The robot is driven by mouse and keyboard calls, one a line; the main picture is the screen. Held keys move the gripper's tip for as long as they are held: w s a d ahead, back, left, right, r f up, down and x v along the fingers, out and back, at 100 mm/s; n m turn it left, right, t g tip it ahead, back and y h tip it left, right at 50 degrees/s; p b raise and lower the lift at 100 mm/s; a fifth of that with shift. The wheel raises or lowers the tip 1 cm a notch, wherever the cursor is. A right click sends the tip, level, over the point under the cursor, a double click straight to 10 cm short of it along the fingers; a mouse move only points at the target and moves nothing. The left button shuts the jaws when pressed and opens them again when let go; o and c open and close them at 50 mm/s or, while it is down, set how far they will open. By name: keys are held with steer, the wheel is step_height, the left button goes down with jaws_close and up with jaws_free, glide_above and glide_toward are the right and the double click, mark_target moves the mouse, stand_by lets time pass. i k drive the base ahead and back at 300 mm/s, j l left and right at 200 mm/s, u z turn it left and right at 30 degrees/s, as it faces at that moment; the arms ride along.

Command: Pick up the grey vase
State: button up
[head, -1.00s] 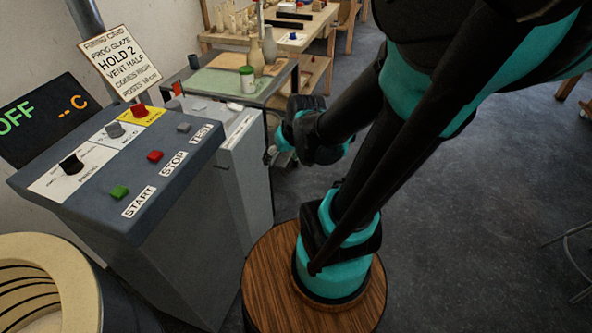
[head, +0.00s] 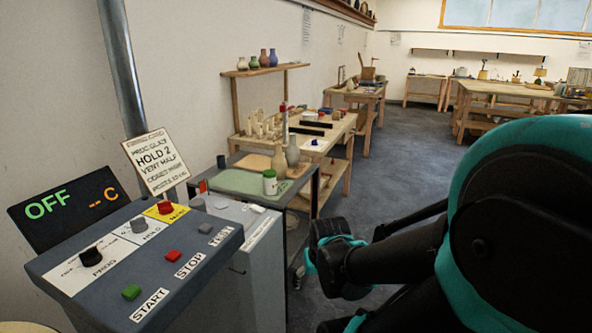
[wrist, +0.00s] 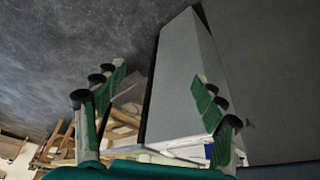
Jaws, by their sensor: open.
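Two pale vases stand close together on the metal cart in the head view. The rear one looks like the grey vase (head: 292,151); the front one is a more beige vase (head: 279,162). My gripper (wrist: 160,108) is open and empty in the wrist view, its green-padded fingers wide apart. It is pointed past a grey cabinet side, with the floor and wooden furniture behind, upside down. No vase can be made out between the fingers. In the head view my arm is at the lower right, apart from the vases; the fingertips cannot be made out there.
The kiln control panel (head: 135,255) stands at the front left. The cart (head: 318,172) also bears a green mat (head: 240,181) and a green-and-white jar (head: 270,183). Small coloured vases (head: 264,58) stand on a wall shelf. Open floor (head: 410,175) lies right of the cart.

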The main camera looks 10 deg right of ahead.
mark_target(292, 154)
steer(key=i+l, duration=0.15)
steer(key=l, duration=0.2)
steer(key=i+l+u, duration=0.15)
steer(key=l, duration=0.15)
steer(key=i+l, duration=0.15)
steer(key=l, duration=0.2)
steer(key=i+l+u, duration=0.15)
steer(key=l, duration=0.2)
steer(key=i+l, duration=0.1)
steer(key=l, duration=0.25)
steer(key=i+l+u, duration=0.1)
steer(key=l, duration=0.25)
